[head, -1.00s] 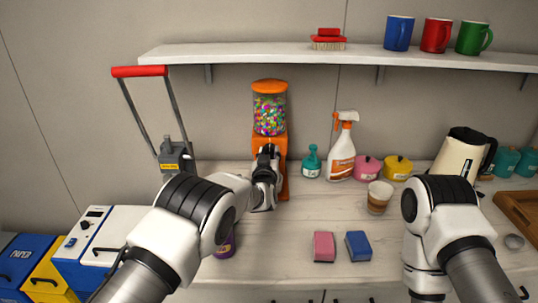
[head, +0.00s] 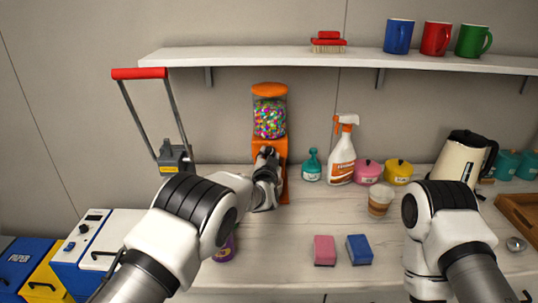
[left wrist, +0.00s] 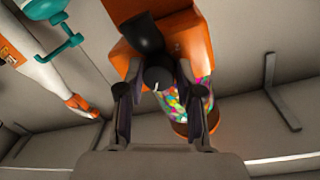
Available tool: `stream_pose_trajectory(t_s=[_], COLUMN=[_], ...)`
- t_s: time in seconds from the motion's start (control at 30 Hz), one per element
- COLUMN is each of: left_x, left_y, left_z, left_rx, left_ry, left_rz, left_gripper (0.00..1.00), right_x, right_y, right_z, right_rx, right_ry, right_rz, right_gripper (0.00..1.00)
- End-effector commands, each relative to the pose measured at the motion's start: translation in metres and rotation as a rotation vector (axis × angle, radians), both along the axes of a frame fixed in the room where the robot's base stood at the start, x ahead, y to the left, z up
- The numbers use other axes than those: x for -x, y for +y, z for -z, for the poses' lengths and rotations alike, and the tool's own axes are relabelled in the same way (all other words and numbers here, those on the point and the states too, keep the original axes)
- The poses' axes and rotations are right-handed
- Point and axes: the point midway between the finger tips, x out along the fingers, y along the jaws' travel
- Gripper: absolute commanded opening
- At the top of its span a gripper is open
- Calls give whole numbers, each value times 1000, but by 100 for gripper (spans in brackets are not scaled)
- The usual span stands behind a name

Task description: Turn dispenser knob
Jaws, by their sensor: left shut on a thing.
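The orange candy dispenser (head: 269,118) stands on the counter against the wall, its clear globe full of coloured candies. It also shows in the left wrist view (left wrist: 195,40), tilted by the camera's angle. My left gripper (head: 268,160) is at the dispenser's front, covering part of its orange body. In the left wrist view, the gripper (left wrist: 158,92) is shut on the dark round knob (left wrist: 157,76), with a finger on each side. A black part (left wrist: 143,36) sits beside the knob on the orange body. My right gripper is out of the frames; only my right arm shows.
A spray bottle (head: 341,155) and a teal bottle (head: 312,166) stand right of the dispenser. A cup (head: 379,198), a pink sponge (head: 324,250) and a blue sponge (head: 359,249) are on the counter (head: 285,225). A shelf (head: 230,56) with mugs runs above.

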Motion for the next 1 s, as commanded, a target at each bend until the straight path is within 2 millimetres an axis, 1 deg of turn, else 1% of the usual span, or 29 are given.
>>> stream_pose_trajectory(t_s=[0.5, 0.53, 0.57, 0.6, 0.87, 1.0], left_x=[0, -1, -1, 0, 0, 0], left_y=[1, 1, 1, 1, 0, 0], left_z=[-1, -1, -1, -1, 0, 2], left_rx=[-25, -25, -25, -25, -24, 23], left_ry=[-2, -2, -2, -2, 0, -1], left_rz=[-1, -2, -1, -1, -1, -1], left_gripper=[1, 46, 57, 61, 61, 61], right_x=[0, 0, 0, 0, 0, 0], right_y=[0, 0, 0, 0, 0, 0], right_z=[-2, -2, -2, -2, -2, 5], right_rx=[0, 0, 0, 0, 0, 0], right_ry=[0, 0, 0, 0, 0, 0], right_rz=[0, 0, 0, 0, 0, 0], right_gripper=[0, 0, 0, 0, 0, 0])
